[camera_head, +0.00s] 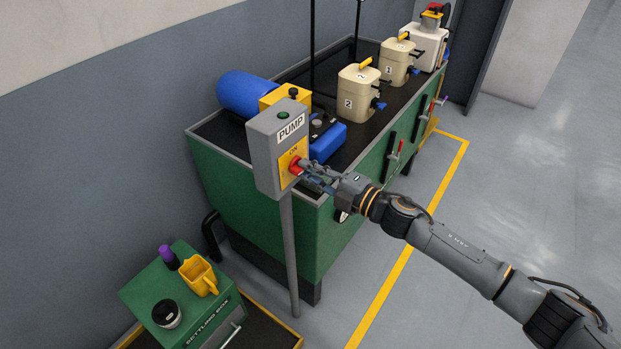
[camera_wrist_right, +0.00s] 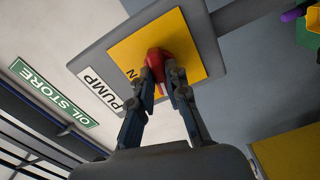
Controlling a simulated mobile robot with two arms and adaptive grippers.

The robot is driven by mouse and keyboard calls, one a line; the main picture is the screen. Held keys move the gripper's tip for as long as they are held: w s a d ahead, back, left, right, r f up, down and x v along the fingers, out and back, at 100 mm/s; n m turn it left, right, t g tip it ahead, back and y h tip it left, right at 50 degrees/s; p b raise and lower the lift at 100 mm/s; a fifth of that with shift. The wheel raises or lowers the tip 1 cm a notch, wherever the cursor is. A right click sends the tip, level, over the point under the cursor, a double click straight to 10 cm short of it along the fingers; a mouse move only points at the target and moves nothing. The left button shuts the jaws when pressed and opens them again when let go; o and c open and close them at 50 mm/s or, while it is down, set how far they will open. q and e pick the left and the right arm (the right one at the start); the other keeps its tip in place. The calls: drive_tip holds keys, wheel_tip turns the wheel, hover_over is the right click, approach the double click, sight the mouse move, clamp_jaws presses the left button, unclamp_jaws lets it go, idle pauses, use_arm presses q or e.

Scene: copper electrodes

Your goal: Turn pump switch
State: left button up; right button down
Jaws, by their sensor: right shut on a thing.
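The grey pump switch box (camera_head: 277,142) stands on a post at the front corner of the green bench, with a "PUMP" label and a yellow plate (camera_head: 291,157) marked "ON". The red switch knob (camera_head: 295,165) sits on that plate. My right gripper (camera_head: 306,171) reaches in from the right and is shut on the red knob. In the right wrist view, the fingers of my right gripper (camera_wrist_right: 162,84) close around the red knob (camera_wrist_right: 157,62) in front of the yellow plate (camera_wrist_right: 180,50). The fingers partly hide the knob and the "ON" mark. My left gripper is not in view.
The green bench (camera_head: 245,190) carries a blue motor (camera_head: 245,92), several cream containers (camera_head: 358,94) and red-handled levers on its front. The floor at right is clear.

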drive_tip(key=c, duration=1.8)
unclamp_jaws()
drive_tip(key=shift+f+n, duration=0.1)
drive_tip(key=shift+n, duration=1)
drive_tip(key=o, duration=0.5)
drive_tip(key=v, duration=0.6)
drive_tip(key=shift+p, duration=0.45)
